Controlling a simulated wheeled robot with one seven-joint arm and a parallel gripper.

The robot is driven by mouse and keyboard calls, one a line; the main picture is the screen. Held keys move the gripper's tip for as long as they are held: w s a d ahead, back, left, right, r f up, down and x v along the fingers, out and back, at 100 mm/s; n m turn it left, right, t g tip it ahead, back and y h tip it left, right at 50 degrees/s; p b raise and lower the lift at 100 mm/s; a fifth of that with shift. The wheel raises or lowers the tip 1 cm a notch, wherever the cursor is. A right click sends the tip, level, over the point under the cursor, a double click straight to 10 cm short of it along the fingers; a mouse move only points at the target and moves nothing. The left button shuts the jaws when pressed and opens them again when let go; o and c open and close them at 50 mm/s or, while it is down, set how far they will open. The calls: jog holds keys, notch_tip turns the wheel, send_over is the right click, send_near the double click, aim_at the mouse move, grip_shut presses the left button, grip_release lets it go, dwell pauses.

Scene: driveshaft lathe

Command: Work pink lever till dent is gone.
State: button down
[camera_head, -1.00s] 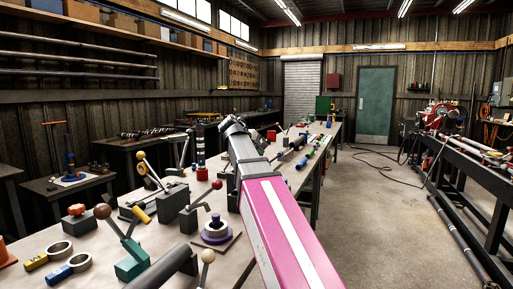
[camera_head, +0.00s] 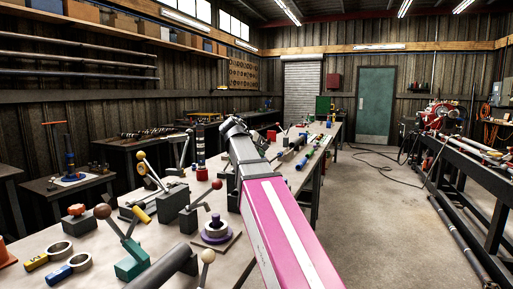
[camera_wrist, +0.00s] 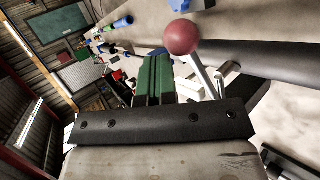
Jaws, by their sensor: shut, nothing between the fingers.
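Several ball-topped levers stand on the bench at left in the head view. One has a dark reddish-pink knob (camera_head: 217,186) on a thin tilted rod. No lever is plainly pink all over, so I cannot tell for sure which is the pink one. In the wrist view a reddish-pink ball (camera_wrist: 182,37) on a pale metal rod stands close to the right of my gripper (camera_wrist: 153,62), apparently without touching. My gripper is shut and empty. In the head view my gripper (camera_head: 234,124) points away over the bench. No dent can be made out.
The bench (camera_head: 95,222) holds other levers, including a yellow-knobbed one (camera_head: 141,156) and a brown-knobbed one (camera_head: 102,211), and silver rings (camera_head: 60,250). A dark round bar (camera_wrist: 255,58) lies beside the ball in the wrist view. The floor (camera_head: 370,210) to the right is open.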

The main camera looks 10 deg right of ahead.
jog(key=shift+w+a+r, duration=0.1)
jog(key=w+a+r, duration=0.2)
jog(key=a+r, duration=0.1)
jog(key=r, duration=0.2)
jog(key=shift+w+a+r, duration=0.2)
jog(key=shift+w+a, duration=0.05)
dwell(1.0)
jog(key=r, duration=0.1)
jog(key=w+a+r, duration=0.1)
jog(key=a+r, duration=0.1)
jog(key=shift+w+a+r, duration=0.25)
jog(key=shift+w+r, duration=0.15)
dwell(0.4)
dwell(0.5)
